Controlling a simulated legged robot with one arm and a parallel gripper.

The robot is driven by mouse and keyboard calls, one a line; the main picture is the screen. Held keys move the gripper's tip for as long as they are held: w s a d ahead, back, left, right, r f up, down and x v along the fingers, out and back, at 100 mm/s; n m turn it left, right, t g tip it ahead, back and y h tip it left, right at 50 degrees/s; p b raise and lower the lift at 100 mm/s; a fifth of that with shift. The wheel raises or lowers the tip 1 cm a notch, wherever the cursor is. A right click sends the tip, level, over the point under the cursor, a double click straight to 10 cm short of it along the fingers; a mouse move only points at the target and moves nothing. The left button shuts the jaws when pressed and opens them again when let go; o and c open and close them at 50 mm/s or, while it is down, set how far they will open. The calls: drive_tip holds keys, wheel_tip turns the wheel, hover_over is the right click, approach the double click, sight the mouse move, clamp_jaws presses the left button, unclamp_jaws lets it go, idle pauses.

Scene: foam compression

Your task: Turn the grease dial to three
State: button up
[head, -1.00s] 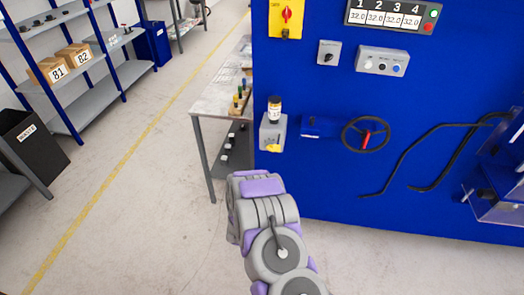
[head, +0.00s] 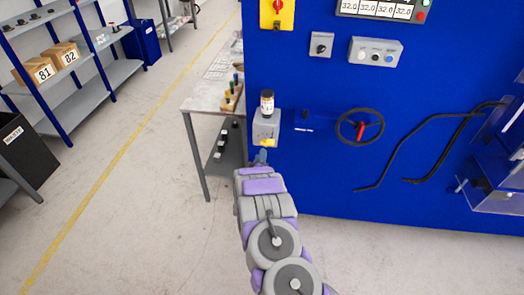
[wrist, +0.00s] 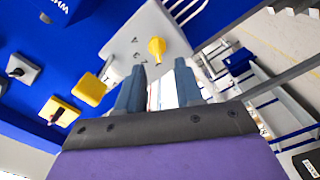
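The grease unit is a grey box (head: 266,127) on the blue panel's left edge, with a dark-capped jar (head: 267,103) on top. Its yellow dial (head: 268,142) is low on the front face. In the wrist view the yellow dial (wrist: 157,48) stands on the grey face (wrist: 128,45) with small dark marks around it, too small to read. My gripper (head: 261,157) is just below the dial in the head view. In the wrist view my gripper (wrist: 160,82) has its two blue-grey fingers apart, pointing towards the box, with the dial beyond the tips and not between them.
A yellow switch box (head: 277,13) is above. A table (head: 205,103) stands left behind the unit.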

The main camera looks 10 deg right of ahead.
sight(264, 145)
drive_tip(key=shift+b+x, duration=0.55)
drive_tip(key=shift+x, duration=2.3)
drive_tip(key=shift+d, duration=0.15)
drive_tip(key=shift+c, duration=0.5)
drive_tip(key=shift+s, duration=0.1)
clamp_jaws()
